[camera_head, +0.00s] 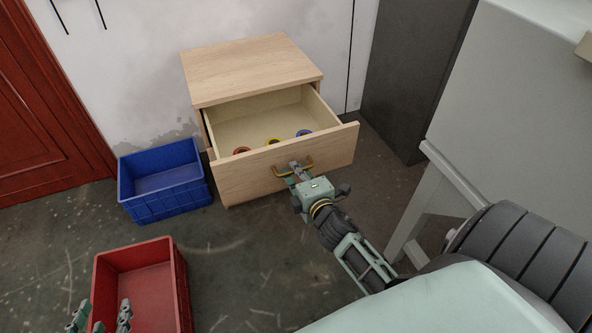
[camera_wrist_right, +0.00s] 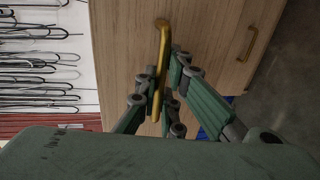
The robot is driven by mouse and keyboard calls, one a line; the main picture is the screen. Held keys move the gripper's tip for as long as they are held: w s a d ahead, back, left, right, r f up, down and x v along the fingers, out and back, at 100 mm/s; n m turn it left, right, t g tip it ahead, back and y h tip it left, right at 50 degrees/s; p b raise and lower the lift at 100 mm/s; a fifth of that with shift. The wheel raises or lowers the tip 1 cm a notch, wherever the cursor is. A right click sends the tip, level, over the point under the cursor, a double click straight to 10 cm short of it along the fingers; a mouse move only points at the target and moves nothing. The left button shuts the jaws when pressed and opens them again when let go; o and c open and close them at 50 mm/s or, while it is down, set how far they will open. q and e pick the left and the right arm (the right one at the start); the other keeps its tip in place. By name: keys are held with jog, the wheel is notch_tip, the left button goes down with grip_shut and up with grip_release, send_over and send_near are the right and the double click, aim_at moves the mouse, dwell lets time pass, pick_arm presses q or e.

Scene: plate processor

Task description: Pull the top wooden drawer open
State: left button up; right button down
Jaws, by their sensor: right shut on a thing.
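The top wooden drawer (camera_head: 235,179) stands pulled well out of the small wooden cabinet (camera_head: 250,66), and its pale inside shows. My right gripper (camera_head: 297,171) is shut on the brass handle (camera_head: 309,167) at the drawer's front. In the right wrist view the fingers (camera_wrist_right: 160,88) close around the brass handle (camera_wrist_right: 164,42). My left gripper (camera_head: 100,316) is at the bottom left edge, above the red crate, with its fingers apart and nothing between them.
Inside the drawer are a red (camera_head: 241,151), a yellow (camera_head: 274,142) and a blue round item (camera_head: 304,133). A blue crate (camera_head: 186,198) stands left of the cabinet, a red crate (camera_head: 180,262) nearer me. A second handle (camera_wrist_right: 250,43) shows in the wrist view. A dark cabinet (camera_head: 405,75) stands right.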

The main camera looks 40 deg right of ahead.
jog(key=c, duration=1.9)
grip_release()
jog(key=shift+o, duration=0.2)
jog(key=v, duration=1.2)
